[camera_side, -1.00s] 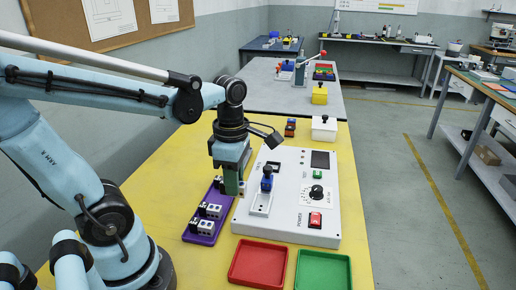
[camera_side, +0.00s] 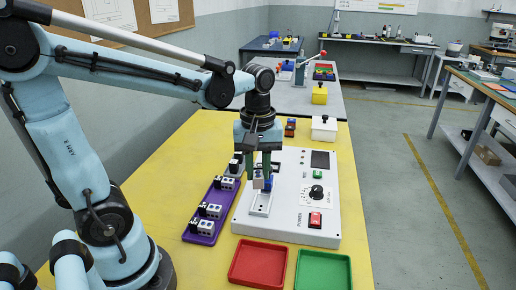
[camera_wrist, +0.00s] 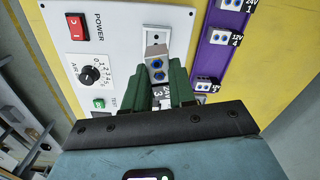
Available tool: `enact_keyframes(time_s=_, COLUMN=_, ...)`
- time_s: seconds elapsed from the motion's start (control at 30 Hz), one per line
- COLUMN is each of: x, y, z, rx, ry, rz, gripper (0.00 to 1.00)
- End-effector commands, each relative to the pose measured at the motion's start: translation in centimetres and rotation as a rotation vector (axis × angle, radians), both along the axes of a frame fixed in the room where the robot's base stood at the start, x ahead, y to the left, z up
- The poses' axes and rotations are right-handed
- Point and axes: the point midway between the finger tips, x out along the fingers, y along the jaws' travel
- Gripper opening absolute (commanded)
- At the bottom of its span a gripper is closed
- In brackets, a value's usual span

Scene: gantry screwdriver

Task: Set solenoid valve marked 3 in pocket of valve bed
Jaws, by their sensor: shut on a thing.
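My gripper (camera_side: 261,178) is shut on a grey solenoid valve (camera_side: 258,181) over the white panel. In the wrist view, this valve (camera_wrist: 157,66) shows two blue ports, and a label with a 3 is partly visible between the green fingers (camera_wrist: 163,88). The pale valve bed (camera_side: 260,207) is on the panel, just below the held valve; its bare near end also shows in the wrist view (camera_wrist: 157,38). A blue part (camera_side: 269,185) shows beside the fingers, mostly hidden. I cannot tell whether the valve touches the bed.
A purple tray (camera_side: 194,238) with several valves stands left of the panel. The panel carries a black knob (camera_side: 316,191) and a red power switch (camera_side: 315,219). A red tray (camera_side: 258,264) and a green tray (camera_side: 322,270) lie in front, both empty.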

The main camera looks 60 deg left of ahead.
Motion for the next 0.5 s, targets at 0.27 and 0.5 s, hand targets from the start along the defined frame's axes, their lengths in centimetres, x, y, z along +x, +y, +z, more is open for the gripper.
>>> enact_keyframes(time_s=0.27, x=1.02, y=0.13, z=-0.08, rx=0.001, ry=0.0, rz=-0.241, gripper=0.0)
enact_keyframes(time_s=0.5, x=1.13, y=0.14, z=-1.0, rx=0.001, ry=0.0, rz=-0.265, gripper=0.0)
